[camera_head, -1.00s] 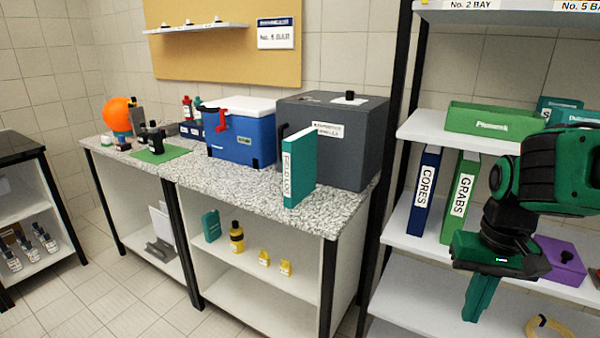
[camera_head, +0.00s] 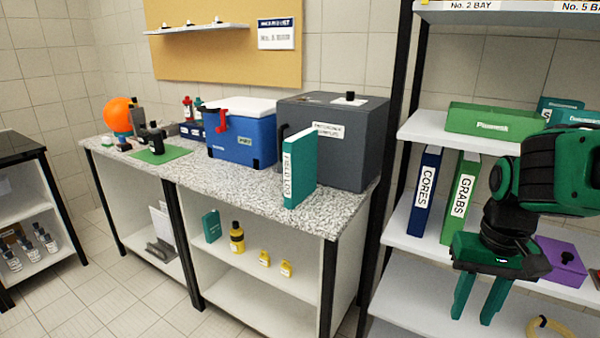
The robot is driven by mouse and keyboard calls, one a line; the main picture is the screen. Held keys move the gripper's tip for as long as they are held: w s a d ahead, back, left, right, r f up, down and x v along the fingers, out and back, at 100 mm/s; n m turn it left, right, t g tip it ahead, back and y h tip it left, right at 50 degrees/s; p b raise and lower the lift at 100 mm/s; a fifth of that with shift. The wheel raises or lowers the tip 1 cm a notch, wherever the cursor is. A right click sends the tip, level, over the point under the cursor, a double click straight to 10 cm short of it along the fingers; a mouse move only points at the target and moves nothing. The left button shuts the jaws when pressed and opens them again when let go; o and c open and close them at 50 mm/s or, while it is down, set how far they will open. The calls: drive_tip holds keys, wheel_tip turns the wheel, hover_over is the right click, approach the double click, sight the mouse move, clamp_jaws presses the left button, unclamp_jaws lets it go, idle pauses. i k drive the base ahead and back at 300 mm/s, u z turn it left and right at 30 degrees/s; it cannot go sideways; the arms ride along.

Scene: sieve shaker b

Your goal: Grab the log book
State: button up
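A teal log book (camera_head: 302,170) stands upright near the front edge of the speckled worktop, its white spine lettered "FIELD LOG" facing left. It stands in front of a dark grey box. My gripper (camera_head: 478,305) is at the right of the view, in front of the shelf rack and well apart from the log book. Its green fingers point down, are spread apart and hold nothing.
The worktop (camera_head: 245,192) also bears a grey box (camera_head: 350,150) and a blue cooler (camera_head: 240,135). The rack at right holds a blue CORES binder (camera_head: 425,190), a green GRABS binder (camera_head: 459,200) and a purple box (camera_head: 562,262). Worktop left of the log book is clear.

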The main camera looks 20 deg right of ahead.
sight(299, 151)
drive_tip(key=u, duration=2.85)
drive_tip(key=k, duration=1.05)
drive_tip(key=z, duration=1.5)
drive_tip(key=i, duration=0.95)
